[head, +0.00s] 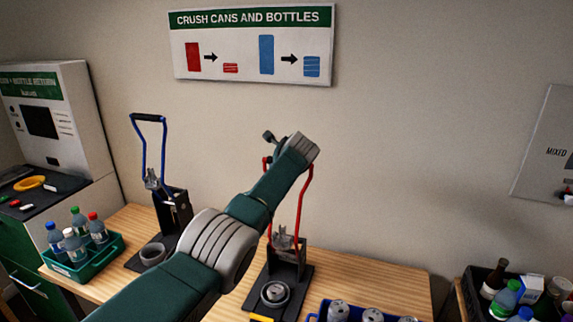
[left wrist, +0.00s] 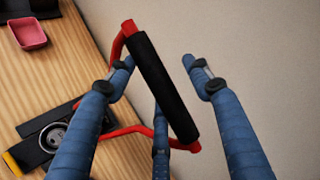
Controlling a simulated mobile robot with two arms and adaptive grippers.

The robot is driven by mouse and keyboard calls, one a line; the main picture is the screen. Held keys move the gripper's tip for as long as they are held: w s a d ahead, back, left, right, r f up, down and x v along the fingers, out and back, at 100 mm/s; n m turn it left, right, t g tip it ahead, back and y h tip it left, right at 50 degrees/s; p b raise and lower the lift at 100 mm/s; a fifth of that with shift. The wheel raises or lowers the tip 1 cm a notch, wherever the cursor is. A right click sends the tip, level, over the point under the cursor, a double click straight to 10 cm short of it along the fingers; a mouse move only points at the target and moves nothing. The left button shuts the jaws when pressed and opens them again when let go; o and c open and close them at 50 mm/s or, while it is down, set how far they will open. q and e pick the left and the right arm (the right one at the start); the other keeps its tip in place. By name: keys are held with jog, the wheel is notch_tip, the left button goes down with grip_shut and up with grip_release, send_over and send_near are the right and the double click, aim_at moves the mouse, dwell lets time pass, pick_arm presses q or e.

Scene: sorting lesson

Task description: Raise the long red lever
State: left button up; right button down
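The long red lever (head: 306,200) stands upright on the black can crusher (head: 290,278) in the middle of the table. Its top bar is hidden behind my left arm in the head view. In the left wrist view the lever's black grip (left wrist: 162,88) slants between the fingers of my left gripper (left wrist: 158,70). The blue fingers are spread apart, one on each side of the grip, with a third partly hidden behind it. No finger clearly closes on the grip; whether one touches it I cannot tell. My right gripper is in neither view.
A second crusher with a blue lever (head: 149,145) stands left. A green crate (head: 85,262) of bottles is at the table's left end. A blue bin (head: 318,314) of cans is front right; a black crate (head: 473,285) is farther right. The wall rises close behind.

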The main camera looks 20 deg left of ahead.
pick_arm(q)
jog(key=shift+r, duration=0.25)
jog(key=v, duration=1.1)
jog(key=shift+s, duration=0.3)
